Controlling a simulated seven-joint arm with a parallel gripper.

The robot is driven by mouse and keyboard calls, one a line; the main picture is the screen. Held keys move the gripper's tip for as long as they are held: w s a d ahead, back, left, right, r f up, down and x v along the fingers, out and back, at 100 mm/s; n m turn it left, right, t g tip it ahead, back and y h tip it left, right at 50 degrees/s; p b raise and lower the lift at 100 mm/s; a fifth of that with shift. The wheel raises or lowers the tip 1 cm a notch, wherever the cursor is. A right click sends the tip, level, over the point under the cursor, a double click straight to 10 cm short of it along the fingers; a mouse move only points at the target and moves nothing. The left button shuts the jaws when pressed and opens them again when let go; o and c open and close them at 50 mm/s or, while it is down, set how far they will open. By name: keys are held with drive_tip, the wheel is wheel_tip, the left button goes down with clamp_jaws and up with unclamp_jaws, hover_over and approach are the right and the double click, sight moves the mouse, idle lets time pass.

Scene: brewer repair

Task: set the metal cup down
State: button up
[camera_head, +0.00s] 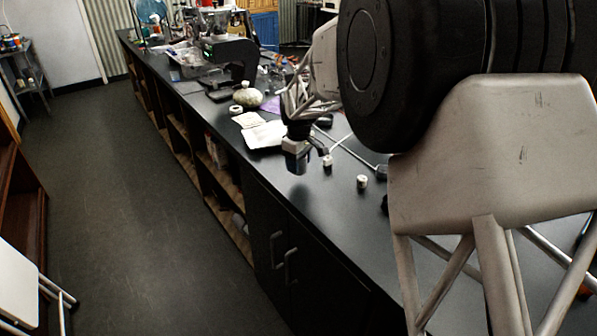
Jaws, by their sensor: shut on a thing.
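My gripper (297,145) points down over the black counter (300,208), near its front edge. It is shut on the metal cup (298,163), a small dark grey shape below the fingers. The fingers hide the cup's upper part. I cannot tell whether the cup's bottom touches the counter or hangs a little above it.
Two small white pieces (362,182) (327,161) stand right of the cup. White papers (263,134) and a pale round jar (247,96) lie beyond it on the left. A black machine (232,52) stands farther back. The near counter is mostly clear.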

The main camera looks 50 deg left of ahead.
drive_tip(key=shift+f, duration=0.1)
drive_tip(key=shift+f, duration=1.65)
drive_tip(key=shift+f, duration=0.15)
drive_tip(key=o, duration=0.9)
drive_tip(key=shift+o, duration=0.2)
wheel_tip(320, 180, up, 12)
